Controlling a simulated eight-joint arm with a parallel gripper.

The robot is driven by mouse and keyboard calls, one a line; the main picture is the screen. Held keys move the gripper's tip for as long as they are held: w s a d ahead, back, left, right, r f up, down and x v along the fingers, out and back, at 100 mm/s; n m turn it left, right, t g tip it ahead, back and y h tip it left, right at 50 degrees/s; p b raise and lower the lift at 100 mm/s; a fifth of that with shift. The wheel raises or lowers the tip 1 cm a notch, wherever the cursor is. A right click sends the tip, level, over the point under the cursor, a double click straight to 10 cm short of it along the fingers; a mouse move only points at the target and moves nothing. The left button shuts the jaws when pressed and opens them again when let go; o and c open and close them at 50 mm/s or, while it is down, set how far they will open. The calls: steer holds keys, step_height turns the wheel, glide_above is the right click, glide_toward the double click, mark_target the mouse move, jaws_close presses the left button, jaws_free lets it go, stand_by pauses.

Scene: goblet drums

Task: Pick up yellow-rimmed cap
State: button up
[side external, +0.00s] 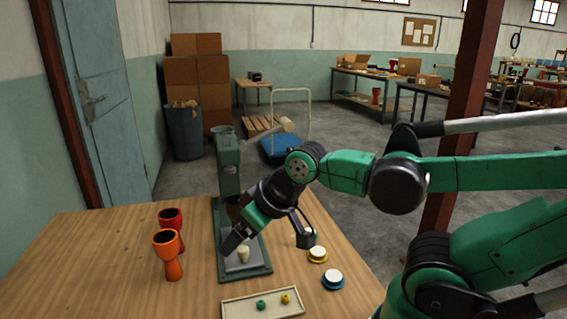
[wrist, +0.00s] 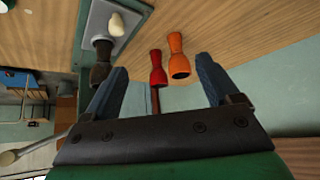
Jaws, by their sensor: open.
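The yellow-rimmed cap (side external: 317,255) has a white top and lies on the wooden table, right of the green press in the side view. A similar blue-rimmed cap (side external: 333,279) lies just in front of it. My gripper (side external: 268,243) is open and empty above the press base, with one finger out to the left and the other close to the yellow-rimmed cap in the picture. In the wrist view my gripper (wrist: 158,85) shows both fingers wide apart, with drums beyond them. Neither cap shows in the wrist view.
A green press (side external: 230,170) holds a cream piece (side external: 243,253) on its base. A red drum (side external: 171,220) and an orange drum (side external: 167,255) stand at left. A shallow tray (side external: 235,312) with small green and yellow pieces lies in front. The table's left part is clear.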

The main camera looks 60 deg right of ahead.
steer(key=g, duration=0.7)
glide_above(316, 250)
steer(key=shift+m, duration=0.3)
step_height(316, 250, down, 8)
steer(key=shift+f, duration=2.8)
steer(key=c, duration=1.1)
